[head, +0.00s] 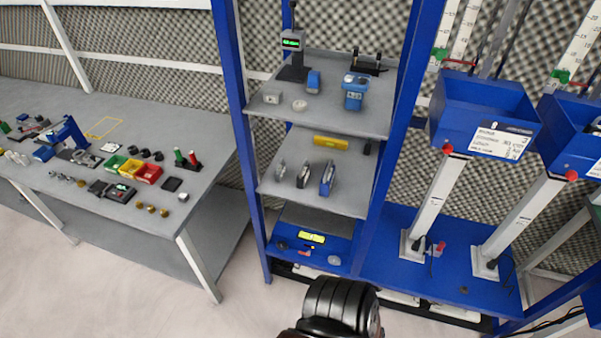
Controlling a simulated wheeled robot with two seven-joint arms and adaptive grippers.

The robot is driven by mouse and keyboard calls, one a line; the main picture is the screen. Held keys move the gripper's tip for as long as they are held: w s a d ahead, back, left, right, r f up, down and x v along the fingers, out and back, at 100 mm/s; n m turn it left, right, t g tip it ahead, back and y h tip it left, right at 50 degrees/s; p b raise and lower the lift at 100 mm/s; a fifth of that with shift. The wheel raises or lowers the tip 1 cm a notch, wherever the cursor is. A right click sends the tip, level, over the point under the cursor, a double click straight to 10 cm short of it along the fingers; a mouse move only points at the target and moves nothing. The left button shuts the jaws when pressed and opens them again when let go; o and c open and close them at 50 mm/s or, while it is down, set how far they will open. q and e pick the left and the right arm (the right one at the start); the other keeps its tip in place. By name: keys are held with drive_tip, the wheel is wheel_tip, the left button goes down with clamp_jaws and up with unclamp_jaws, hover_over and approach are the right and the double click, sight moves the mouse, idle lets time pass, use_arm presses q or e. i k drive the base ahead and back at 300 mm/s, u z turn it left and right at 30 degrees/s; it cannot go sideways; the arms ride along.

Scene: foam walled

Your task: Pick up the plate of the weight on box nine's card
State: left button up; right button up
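A white card (497,140) is on the front of a blue box (483,104) at the upper right. Its print is too small to read surely, so I cannot tell the box number or weight. A second blue box (572,126) at the right edge has a card (596,168) that is cut off. Three upright, thin, grey and blue plate-like things stand on the middle shelf (345,200): left (280,170), middle (303,174) and right (327,179). I cannot tell whether they are weight plates. Neither gripper can be made out.
A blue rack post (238,130) stands left of the shelves. A grey bench (140,212) with small parts and coloured bins is on the left. A device with a yellow display (311,237) sits on the bottom shelf. A black rounded form (340,300) fills the bottom middle.

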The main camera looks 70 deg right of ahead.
sight(326, 182)
drive_tip(key=z, duration=0.4)
drive_tip(key=i, duration=0.9)
drive_tip(key=z, duration=1.55)
drive_tip(key=i, duration=0.7)
drive_tip(key=z, duration=0.65)
